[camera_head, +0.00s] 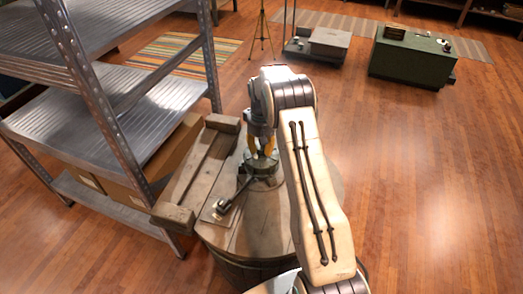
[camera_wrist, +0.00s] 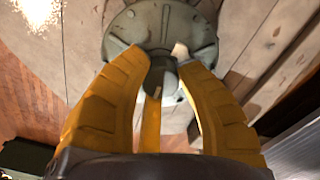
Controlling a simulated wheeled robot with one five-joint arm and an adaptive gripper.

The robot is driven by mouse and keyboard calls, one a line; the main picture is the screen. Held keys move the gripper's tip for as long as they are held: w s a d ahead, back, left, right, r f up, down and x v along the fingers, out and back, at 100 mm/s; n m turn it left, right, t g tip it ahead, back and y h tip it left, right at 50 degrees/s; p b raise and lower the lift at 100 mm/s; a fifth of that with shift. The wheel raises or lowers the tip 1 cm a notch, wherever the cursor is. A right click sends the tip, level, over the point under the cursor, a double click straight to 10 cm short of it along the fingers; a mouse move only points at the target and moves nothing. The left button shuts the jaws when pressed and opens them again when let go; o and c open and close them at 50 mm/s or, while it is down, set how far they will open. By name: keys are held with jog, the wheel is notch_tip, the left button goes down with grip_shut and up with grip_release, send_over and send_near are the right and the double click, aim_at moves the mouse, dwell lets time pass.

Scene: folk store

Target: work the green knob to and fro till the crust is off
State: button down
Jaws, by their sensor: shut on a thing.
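The green knob (camera_wrist: 160,72) shows in the wrist view as a small, dark grey-green piece at the middle of a round, green, bolted metal base (camera_wrist: 160,22). My gripper (camera_wrist: 166,64) has its yellow fingers closed around the knob from both sides. In the head view my gripper (camera_head: 263,150) points down at the green base (camera_head: 262,169), which stands on a round wooden barrel top (camera_head: 265,235). The fingers and wrist hide much of the knob there. I cannot make out any crust clearly.
A small dark-handled tool (camera_head: 226,204) lies beside the base at the barrel's left. A wooden bench-like piece (camera_head: 195,170) stands against the barrel. A metal shelf unit (camera_head: 110,110) is close on the left. Open wooden floor (camera_head: 430,190) lies to the right.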

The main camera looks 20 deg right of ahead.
aim_at(262, 147)
jog(key=m+b, duration=0.1)
jog(key=m, duration=0.4)
jog(key=shift+f+m, duration=0.1)
jog(key=shift+m, duration=0.2)
jog(key=m+b, duration=0.1)
jog(key=m, duration=0.4)
jog(key=shift+m, duration=0.6)
jog(key=c, duration=0.9)
grip_release()
jog(key=shift+d, duration=0.1)
jog(key=shift+o, duration=0.4)
notch_tip(262, 147, up, 12)
